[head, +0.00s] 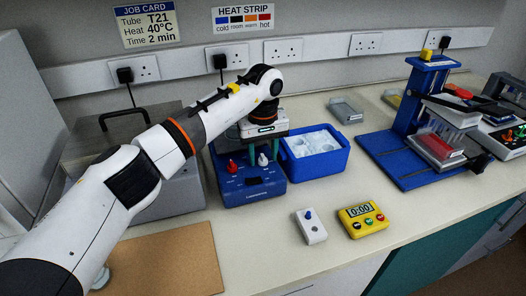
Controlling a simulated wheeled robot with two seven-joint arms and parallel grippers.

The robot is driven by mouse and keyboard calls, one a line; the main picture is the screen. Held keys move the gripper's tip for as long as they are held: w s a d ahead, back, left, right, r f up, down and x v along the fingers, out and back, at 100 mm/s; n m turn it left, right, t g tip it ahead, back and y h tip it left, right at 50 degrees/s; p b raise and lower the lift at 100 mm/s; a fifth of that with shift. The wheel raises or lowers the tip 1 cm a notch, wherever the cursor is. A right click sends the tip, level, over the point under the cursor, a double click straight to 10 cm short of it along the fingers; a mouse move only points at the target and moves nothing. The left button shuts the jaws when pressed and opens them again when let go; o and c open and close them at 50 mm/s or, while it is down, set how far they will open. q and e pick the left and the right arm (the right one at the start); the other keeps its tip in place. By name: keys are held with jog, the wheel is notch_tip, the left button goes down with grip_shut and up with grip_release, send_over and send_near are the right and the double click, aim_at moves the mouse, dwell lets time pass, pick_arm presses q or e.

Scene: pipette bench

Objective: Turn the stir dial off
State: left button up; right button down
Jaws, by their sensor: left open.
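A blue stirrer unit (240,193) stands on the bench left of centre. Its front carries a red dial (232,166) at the left and a white dial (262,160) at the right, with a small dark display below. I cannot read which one is the stir dial. My left gripper (250,152) points down over the unit, open, with its fingers just behind and above the dials. It hides the unit's top and back. I cannot tell whether a finger touches anything. My right gripper is not in view.
A blue ice tub (315,160) stands close to the unit's right. A white switch box (311,226) and a yellow timer (363,219) lie in front. A blue rack (405,165) stands at right, a brown board (165,262) at front left. Bench between is clear.

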pick_arm(q)
grip_shut()
